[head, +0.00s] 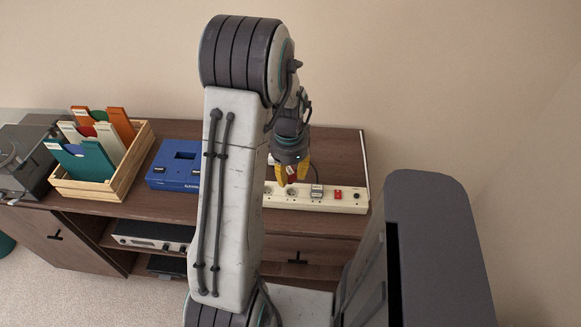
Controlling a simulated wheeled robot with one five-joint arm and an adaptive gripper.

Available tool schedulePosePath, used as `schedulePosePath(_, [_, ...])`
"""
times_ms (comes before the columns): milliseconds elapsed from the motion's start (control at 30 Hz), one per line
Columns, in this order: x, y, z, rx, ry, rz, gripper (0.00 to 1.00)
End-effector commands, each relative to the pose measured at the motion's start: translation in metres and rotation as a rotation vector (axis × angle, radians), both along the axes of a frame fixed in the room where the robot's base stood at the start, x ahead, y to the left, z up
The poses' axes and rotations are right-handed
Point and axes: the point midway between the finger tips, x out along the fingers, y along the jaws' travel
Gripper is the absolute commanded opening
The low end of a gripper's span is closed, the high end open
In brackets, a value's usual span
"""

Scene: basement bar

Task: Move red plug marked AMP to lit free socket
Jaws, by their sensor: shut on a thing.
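My gripper (287,181), with yellow fingers, points down above the left part of a cream power strip (300,204). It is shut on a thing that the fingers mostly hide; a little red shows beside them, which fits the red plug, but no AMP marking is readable. The strip lies along the front of the wooden cabinet top. A round socket (265,190) shows left of the fingers. A grey plug (317,191) sits right of them, then a small red part (338,194) and a dark round part (357,194). Which socket is lit cannot be told.
A blue box (172,182) stands left of the strip, partly behind my arm. A wooden crate of coloured sleeves (130,168) and a dark grey device (22,150) are farther left. The wall (440,100) closes the back.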

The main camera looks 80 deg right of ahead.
Motion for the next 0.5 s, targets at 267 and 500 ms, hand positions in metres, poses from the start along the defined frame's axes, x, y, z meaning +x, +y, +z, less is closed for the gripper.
schedulePosePath(267, [-0.002, -0.017, 0.000, -0.014, -0.016, -0.342, 0.00])
schedulePosePath(500, [-0.002, -0.020, 0.000, -0.019, -0.023, -0.490, 0.00])
